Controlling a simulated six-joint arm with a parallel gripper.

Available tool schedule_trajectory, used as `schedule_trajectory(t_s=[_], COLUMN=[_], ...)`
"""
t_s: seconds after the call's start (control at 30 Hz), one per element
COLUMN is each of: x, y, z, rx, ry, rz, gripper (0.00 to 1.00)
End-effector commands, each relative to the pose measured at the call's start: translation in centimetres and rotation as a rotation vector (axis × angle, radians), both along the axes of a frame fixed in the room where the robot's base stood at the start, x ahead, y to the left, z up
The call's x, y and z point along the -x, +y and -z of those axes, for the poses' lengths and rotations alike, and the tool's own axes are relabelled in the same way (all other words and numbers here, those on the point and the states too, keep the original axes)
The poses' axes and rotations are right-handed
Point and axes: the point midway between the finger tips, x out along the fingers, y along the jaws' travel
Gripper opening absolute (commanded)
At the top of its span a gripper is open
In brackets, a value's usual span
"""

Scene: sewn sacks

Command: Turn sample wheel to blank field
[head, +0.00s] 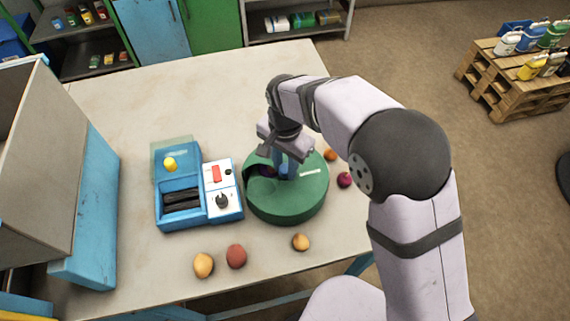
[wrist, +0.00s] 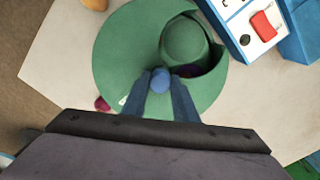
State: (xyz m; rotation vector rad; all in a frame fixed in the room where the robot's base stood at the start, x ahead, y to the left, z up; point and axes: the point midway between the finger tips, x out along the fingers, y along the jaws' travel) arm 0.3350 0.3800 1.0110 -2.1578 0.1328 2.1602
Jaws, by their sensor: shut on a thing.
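The green sample wheel (head: 290,207) is a round drum on the table, with a cut-out window in its top on the left side and a pale label on the right. In the wrist view the wheel (wrist: 118,50) shows a raised green dome beside the dark window. My gripper (head: 286,168) reaches down over the wheel's top. It is shut on a small blue knob, which shows between the fingertips in the wrist view (wrist: 160,79). What lies inside the window is mostly hidden in shadow.
A blue box with a yellow knob (head: 169,163) and a white control panel (head: 222,178) stands just left of the wheel. Several fruits, including a red one (head: 236,256), lie around it. A grey and blue cabinet (head: 88,215) stands at the table's left. The table's back is clear.

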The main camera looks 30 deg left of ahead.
Motion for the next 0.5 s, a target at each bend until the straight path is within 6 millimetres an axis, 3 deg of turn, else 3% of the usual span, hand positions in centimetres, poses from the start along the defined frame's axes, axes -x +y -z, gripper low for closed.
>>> schedule_trajectory(t_s=[0.5], x=[-0.25], y=[0.13], z=[-0.23], rx=[-0.006], ry=[-0.008], rz=[0.073], gripper=[0.0])
